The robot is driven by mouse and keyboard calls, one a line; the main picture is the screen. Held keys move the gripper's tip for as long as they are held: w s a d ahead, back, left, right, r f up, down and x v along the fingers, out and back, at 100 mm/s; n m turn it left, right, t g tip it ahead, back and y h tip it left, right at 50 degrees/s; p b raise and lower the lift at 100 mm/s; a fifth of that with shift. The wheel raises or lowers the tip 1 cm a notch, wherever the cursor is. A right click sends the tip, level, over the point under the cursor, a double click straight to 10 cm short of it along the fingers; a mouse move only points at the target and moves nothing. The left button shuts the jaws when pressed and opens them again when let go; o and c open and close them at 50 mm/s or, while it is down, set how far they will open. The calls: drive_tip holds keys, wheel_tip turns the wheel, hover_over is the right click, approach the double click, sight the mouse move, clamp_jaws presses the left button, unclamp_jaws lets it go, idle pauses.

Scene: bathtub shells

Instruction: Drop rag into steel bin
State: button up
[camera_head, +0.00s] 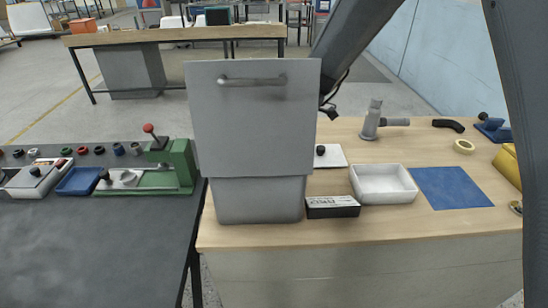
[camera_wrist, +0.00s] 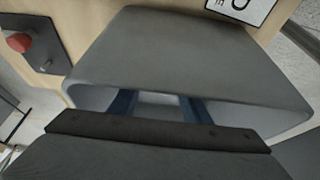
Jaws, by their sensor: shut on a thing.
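The grey steel bin (camera_head: 260,203) stands on the wooden table; a flat grey panel with a bar handle (camera_head: 252,115) rises upright above its front and hides its mouth. My arm comes down from the upper right behind this panel, so my gripper is hidden in the head view. In the wrist view my two blue fingers (camera_wrist: 158,106) reach into the opening of a grey shell, apparently the bin (camera_wrist: 190,60). They are apart, with a pale grey patch between them. The rag's outline cannot be made out; it is not seen lying elsewhere.
The dark bench at left holds a green machine (camera_head: 178,165) and a blue tray (camera_head: 79,181). A gap separates bench and table.

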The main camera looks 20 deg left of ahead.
drive_tip(key=shift+f+b, duration=0.55)
drive_tip(key=o, duration=1)
drive_tip(key=shift+r, duration=0.15)
drive_tip(key=shift+r+p, duration=0.45)
drive_tip(key=shift+p, duration=0.25)
drive_tip(key=b+v, duration=0.4)
drive_tip(key=v, duration=0.8)
drive_tip(key=shift+r, duration=0.1)
